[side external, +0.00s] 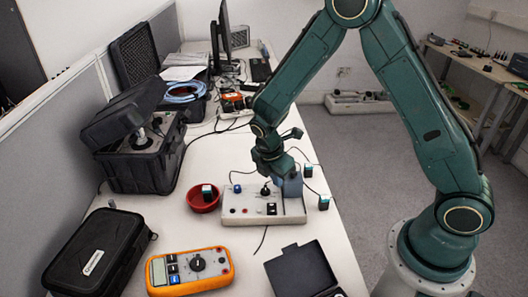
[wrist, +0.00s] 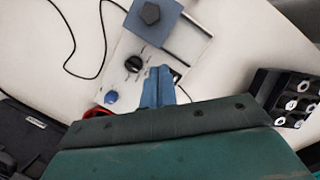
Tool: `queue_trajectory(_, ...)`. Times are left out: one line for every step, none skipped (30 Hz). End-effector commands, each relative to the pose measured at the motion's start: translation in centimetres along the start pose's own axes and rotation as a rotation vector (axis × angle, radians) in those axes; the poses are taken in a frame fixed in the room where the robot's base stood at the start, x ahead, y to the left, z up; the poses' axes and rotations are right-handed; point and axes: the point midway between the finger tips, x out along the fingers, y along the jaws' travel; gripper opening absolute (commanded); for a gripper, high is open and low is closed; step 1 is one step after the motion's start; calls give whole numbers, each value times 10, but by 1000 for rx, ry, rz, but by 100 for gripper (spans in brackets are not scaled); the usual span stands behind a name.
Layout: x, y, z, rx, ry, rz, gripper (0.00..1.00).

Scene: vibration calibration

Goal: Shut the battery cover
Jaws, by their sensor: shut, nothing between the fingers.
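A white control box (side external: 240,213) stands on the table. It has a black dial (wrist: 133,63), a blue button (wrist: 111,97) and a blue-grey plate with a dark many-sided knob (wrist: 150,14), which looks like the battery cover. In the side view this blue-grey part (side external: 291,187) is at the box's back right, partly behind my gripper. I cannot tell how far open it is. My gripper (side external: 267,174) is above the box, its blue fingers (wrist: 158,76) shut and empty, pointing at the box and apart from the plate in the wrist view.
A red bowl (side external: 196,205) holds a small dark-green block; similar blocks (side external: 323,202) lie right of the box. An orange meter (side external: 190,271), a black case (side external: 95,252) and an open black box (side external: 300,270) are in front. Cables run across the table.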

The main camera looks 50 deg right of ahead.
Motion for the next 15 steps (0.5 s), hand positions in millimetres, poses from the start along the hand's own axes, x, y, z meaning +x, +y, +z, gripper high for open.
queue_trajectory(-10,2,1,2,0,7,0)
queue_trajectory(-16,2,2,2,1,7,0)
queue_trajectory(-22,2,2,2,1,7,0)
queue_trajectory(-26,1,2,2,1,7,0)
queue_trajectory(-31,2,2,2,1,7,0)
queue_trajectory(-38,1,2,2,1,6,0)
queue_trajectory(-43,1,2,2,1,7,0)
queue_trajectory(-48,1,2,2,1,6,0)
queue_trajectory(-54,1,2,1,1,7,0)
queue_trajectory(-59,1,2,1,1,7,0)
queue_trajectory(-64,1,2,1,0,7,0)
queue_trajectory(-70,1,2,1,1,6,0)
queue_trajectory(-74,1,2,1,1,6,0)
queue_trajectory(-78,1,2,1,1,6,0)
queue_trajectory(-82,1,2,1,1,4,0)
